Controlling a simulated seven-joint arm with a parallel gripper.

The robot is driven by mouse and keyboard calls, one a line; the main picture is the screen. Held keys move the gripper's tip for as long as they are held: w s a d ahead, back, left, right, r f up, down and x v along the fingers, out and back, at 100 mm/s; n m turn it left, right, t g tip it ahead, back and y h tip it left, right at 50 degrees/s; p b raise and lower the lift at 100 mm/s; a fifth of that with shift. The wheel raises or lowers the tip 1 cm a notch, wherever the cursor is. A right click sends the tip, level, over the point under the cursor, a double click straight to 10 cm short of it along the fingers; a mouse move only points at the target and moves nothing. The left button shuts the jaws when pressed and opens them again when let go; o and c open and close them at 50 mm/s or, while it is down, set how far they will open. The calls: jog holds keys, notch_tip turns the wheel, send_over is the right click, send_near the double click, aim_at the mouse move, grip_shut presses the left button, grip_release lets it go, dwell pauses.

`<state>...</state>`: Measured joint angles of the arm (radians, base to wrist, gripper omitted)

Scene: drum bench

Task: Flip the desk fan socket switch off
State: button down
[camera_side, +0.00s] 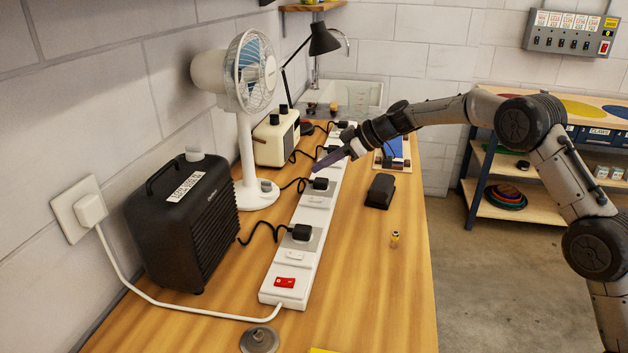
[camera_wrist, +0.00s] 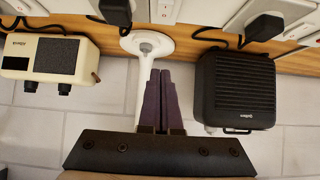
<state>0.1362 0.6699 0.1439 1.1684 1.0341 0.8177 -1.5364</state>
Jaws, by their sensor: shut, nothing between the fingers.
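The white desk fan (camera_side: 248,85) stands on the bench against the wall; its base (camera_wrist: 147,43) shows in the wrist view. A long white power strip (camera_side: 291,262) runs along the bench. A black plug (camera_side: 320,183) sits in the socket nearest the fan, and a black cord leads from it toward the fan base. A small white switch (camera_side: 316,201) lies just in front of that plug; its on or off position is too small to tell. My gripper (camera_side: 320,167) has its purple fingers shut and empty, above the strip near the fan plug. The fingers (camera_wrist: 162,72) also show in the wrist view.
A black heater (camera_side: 183,225) stands left of the strip, its plug (camera_side: 301,233) nearer the camera. A red switch (camera_side: 285,282) is at the strip's near end. A cream radio (camera_side: 276,138) and a lamp (camera_side: 322,40) stand behind. A black box (camera_side: 380,191) lies right.

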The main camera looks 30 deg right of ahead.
jog(key=v, duration=0.4)
jog(key=r+v, duration=0.1)
jog(key=shift+a+r, duration=0.1)
jog(key=shift+r, duration=0.15)
